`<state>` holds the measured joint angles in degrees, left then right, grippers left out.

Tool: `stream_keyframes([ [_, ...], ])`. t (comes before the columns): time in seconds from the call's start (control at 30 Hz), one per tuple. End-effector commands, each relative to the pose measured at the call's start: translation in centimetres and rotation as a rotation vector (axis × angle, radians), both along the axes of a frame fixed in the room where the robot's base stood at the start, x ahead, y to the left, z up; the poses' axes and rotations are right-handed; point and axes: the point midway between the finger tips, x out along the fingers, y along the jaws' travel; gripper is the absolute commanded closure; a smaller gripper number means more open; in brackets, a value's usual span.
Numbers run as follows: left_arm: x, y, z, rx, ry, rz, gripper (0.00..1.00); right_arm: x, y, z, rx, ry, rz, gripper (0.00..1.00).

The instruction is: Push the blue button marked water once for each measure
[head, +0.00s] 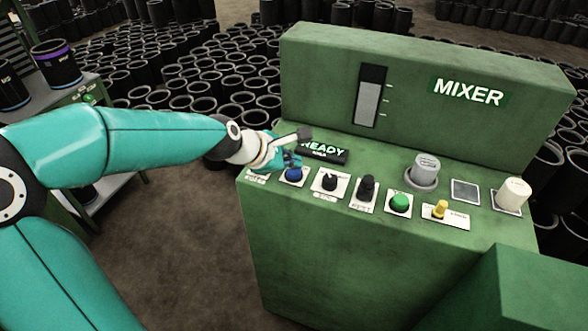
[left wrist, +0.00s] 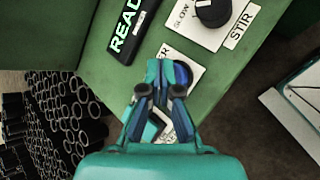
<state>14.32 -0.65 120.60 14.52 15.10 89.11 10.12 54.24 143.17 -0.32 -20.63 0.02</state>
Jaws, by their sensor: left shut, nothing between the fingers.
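The blue button (head: 294,175) sits on a white plate at the left end of the green mixer's sloped panel. Its label is too small or covered to read. My left gripper (head: 291,161) is shut and empty, just above and behind the button in the head view. In the left wrist view the closed fingertips (left wrist: 165,70) overlap the blue button (left wrist: 183,74) and hide part of it. I cannot tell whether they touch it. My right gripper is in neither view.
A black READY display (head: 322,151) stands close behind the gripper. A black knob (head: 330,182), a dark switch (head: 367,187), a green button (head: 399,202) and a yellow lever (head: 440,209) follow to the right. The mixer's tall back (head: 420,90) bounds the panel.

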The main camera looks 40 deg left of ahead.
Motion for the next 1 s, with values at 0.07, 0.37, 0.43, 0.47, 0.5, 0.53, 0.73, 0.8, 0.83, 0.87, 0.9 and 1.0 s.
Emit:
stream_keyframes([
  [0.07, -0.01, 0.0, -0.19, 0.0, 0.0, 0.0, 1.0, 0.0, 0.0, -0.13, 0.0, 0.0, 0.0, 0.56],
  [0.37, -0.01, 0.01, -0.55, -0.001, 0.0, 0.001, 1.0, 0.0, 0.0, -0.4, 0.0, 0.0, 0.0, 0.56],
  [0.43, -0.01, 0.01, -0.65, -0.001, 0.0, 0.001, 1.0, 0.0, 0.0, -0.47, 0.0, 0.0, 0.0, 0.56],
  [0.47, -0.01, 0.0, -0.68, -0.001, 0.001, 0.0, 1.0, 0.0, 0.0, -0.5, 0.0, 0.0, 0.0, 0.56],
  [0.5, -0.01, 0.0, -0.74, -0.001, 0.001, 0.0, 1.0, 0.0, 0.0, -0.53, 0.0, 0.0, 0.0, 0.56],
  [0.53, -0.01, 0.0, -0.78, 0.0, 0.002, 0.001, 1.0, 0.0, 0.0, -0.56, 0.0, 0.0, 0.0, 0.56],
  [0.73, -0.02, 0.0, -0.73, 0.0, 0.002, 0.001, 1.0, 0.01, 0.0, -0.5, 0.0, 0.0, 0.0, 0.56],
  [0.8, -0.02, 0.0, -0.7, 0.0, 0.001, 0.0, 1.0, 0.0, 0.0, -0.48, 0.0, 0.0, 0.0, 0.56],
  [0.83, -0.02, -0.01, -0.67, 0.0, 0.001, 0.0, 1.0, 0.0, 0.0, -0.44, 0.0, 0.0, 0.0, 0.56],
  [0.87, -0.02, 0.0, -0.61, 0.0, 0.001, 0.0, 1.0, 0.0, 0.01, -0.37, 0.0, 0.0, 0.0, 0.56],
  [0.9, -0.02, 0.0, -0.48, 0.0, 0.001, 0.0, 1.0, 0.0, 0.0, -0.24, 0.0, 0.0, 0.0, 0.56],
  [1.0, -0.02, -0.01, -0.02, 0.0, 0.001, 0.0, 1.0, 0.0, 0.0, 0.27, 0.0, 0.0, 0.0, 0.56],
])
